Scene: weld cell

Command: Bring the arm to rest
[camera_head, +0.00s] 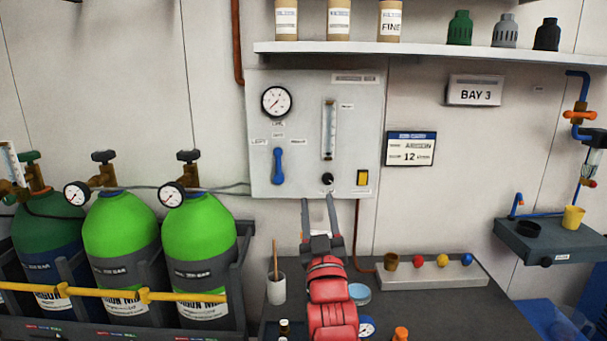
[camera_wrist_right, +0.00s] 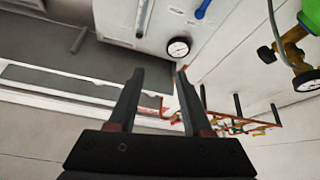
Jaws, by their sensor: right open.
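My right gripper (camera_head: 318,198), on a red arm, reaches up from the bottom of the head view. Its two dark fingers are apart with nothing between them. The fingertips show just below the lower edge of the grey control panel (camera_head: 230,0) (camera_head: 300,110), near its black knob (camera_head: 327,179); I cannot tell whether they touch. In the right wrist view the open gripper (camera_wrist_right: 159,72) is also empty, with the panel (camera_wrist_right: 160,22) and its round gauge (camera_wrist_right: 178,47) beyond the fingers. My left gripper is not in view.
The panel carries a blue lever (camera_head: 278,166) and a yellow switch (camera_head: 362,177). Green gas cylinders (camera_head: 198,228) stand at left behind a yellow bar. The dark bench (camera_head: 420,305) holds a cup (camera_head: 276,289) and a tray (camera_head: 430,279) beside my arm. A shelf (camera_head: 440,52) runs above.

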